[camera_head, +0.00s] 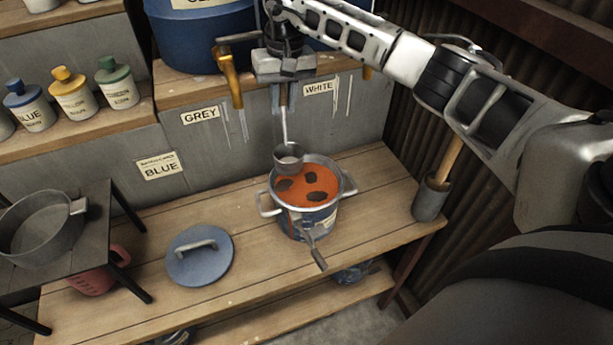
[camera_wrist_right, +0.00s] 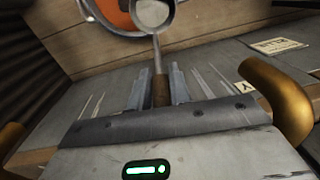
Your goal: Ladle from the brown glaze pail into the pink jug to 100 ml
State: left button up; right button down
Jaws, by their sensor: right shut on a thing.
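My right gripper (camera_head: 284,92) is shut on the ladle's handle; its fingers also show in the wrist view (camera_wrist_right: 158,90). The ladle cup (camera_head: 289,160) hangs upright at the back rim of the glaze pail, seemingly just above it; I cannot tell whether it touches. The cup looks pale grey inside, and it also shows in the wrist view (camera_wrist_right: 152,14). The pink jug (camera_head: 92,281) sits under the black stand at the left, partly hidden. My left gripper is out of view.
A blue-grey lid (camera_head: 199,262) lies left of the pail. A grey pan (camera_head: 40,250) stands on the black stand (camera_head: 95,212). A grey holder (camera_head: 430,201) with a wooden handle stands at right. Brass taps (camera_head: 229,78) hang above. Bench planks between lid and pail are clear.

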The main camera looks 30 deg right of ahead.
dwell(0.3)
jog(key=shift+r, duration=1.5)
